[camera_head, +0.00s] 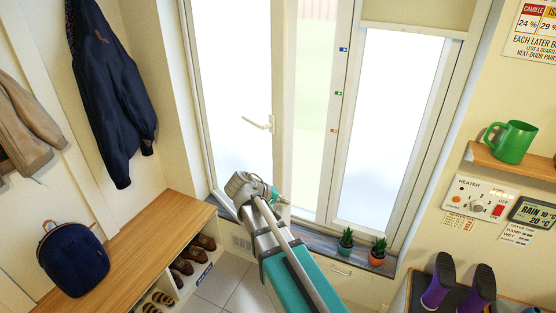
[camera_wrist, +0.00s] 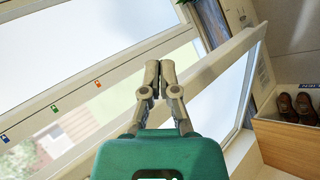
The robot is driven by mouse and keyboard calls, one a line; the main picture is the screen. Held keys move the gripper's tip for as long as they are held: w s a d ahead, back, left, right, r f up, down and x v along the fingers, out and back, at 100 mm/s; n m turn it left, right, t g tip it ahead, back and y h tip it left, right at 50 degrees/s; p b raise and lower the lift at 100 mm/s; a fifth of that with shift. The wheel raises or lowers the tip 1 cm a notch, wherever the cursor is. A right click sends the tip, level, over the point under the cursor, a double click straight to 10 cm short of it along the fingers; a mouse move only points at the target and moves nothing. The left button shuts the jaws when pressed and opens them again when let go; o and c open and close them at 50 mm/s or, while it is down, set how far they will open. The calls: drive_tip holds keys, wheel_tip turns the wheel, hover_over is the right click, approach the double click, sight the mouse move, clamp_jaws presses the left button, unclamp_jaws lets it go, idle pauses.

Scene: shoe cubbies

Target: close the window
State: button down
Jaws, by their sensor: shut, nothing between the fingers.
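The window has a left sash (camera_head: 276,70) with a white lever handle (camera_head: 258,124). A clear strip of outdoors shows between this sash and the middle post (camera_head: 330,110), so the sash stands ajar. In the wrist view the sash edge (camera_wrist: 222,62) slants away from the post (camera_wrist: 70,110), with the gap between them. My gripper (camera_wrist: 160,66) is shut and empty, its fingertips in front of the gap close to the sash edge; I cannot tell if they touch. In the head view my arm hides most of the gripper, low by the sash.
Two small potted plants (camera_head: 345,243) (camera_head: 378,251) stand on the sill at right. A wooden shoe bench (camera_head: 135,240) with a dark blue backpack (camera_head: 72,262) is at left. A green mug (camera_head: 510,141) sits on a shelf at right. The post bears blue, green and orange marks.

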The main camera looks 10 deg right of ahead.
sight(281, 151)
drive_tip(key=w+a+r+n+t+h+b, duration=0.1)
drive_tip(key=w+a+r+t+h, duration=0.1)
drive_tip(key=a, duration=0.4)
drive_tip(key=w+a+r+n+t+h+b, duration=0.1)
drive_tip(key=w+a+r+t+h+b, duration=0.1)
drive_tip(key=w+a+r, duration=0.4)
drive_tip(key=shift+w+n+t+h+b, duration=0.3)
drive_tip(key=shift+w+t+h, duration=0.4)
drive_tip(key=shift+h, duration=0.5)
drive_tip(key=shift+d, duration=0.2)
drive_tip(key=x, duration=1.3)
drive_tip(key=shift+w+d, duration=0.25)
drive_tip(key=shift+d+r, duration=0.1)
drive_tip(key=shift+d, duration=0.05)
